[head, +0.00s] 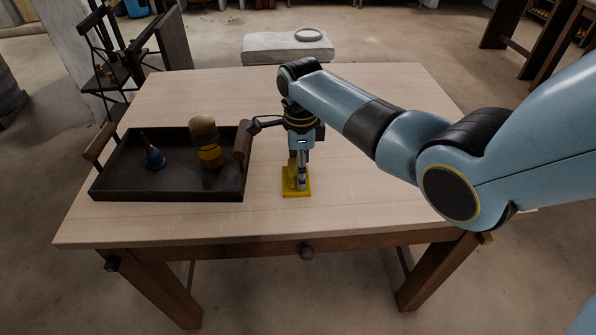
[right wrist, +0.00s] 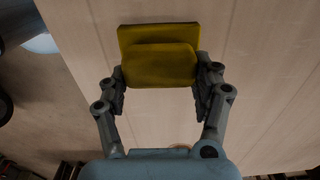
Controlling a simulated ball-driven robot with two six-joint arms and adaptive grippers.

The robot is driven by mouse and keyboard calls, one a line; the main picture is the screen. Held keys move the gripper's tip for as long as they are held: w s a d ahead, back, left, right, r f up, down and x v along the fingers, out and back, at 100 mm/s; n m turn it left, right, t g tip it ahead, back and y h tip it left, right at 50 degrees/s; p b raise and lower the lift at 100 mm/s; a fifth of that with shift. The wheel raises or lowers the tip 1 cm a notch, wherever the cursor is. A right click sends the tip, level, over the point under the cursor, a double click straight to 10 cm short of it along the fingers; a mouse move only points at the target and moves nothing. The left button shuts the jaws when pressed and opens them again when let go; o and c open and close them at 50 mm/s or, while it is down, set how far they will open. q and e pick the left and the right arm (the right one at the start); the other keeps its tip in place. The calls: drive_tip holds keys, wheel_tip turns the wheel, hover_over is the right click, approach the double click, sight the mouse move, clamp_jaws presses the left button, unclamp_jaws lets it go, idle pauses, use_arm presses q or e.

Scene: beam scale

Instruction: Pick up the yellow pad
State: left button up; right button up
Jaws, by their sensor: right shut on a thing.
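The yellow pad (head: 290,190) is at the middle of the wooden table, right of the dark tray. It has a flat base with a smaller raised block on it. My right gripper (head: 301,182) points down over it and partly hides it. In the right wrist view, the pad (right wrist: 160,65) shows its raised block between the two fingers, and my right gripper (right wrist: 160,92) is shut on that block. I cannot tell whether the base touches the table. My left gripper is in neither view.
The table (head: 370,215) is clear in front and at the back. A pale slab (head: 270,47) with a ring lies behind it.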

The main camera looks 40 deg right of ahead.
drive_tip(key=shift+r, duration=0.55)
wheel_tip(320, 180, up, 3)
drive_tip(key=shift+f, duration=0.1)
drive_tip(key=s+d+r+p, duration=0.2)
drive_tip(key=s+d+r, duration=0.4)
drive_tip(key=s, duration=0.3)
drive_tip(key=shift+s+d+r, duration=0.35)
drive_tip(key=shift+r, duration=0.2)
drive_tip(key=o, duration=0.7)
drive_tip(key=shift+c, duration=0.2)
drive_tip(key=shift+w, duration=0.1)
drive_tip(key=c, duration=0.5)
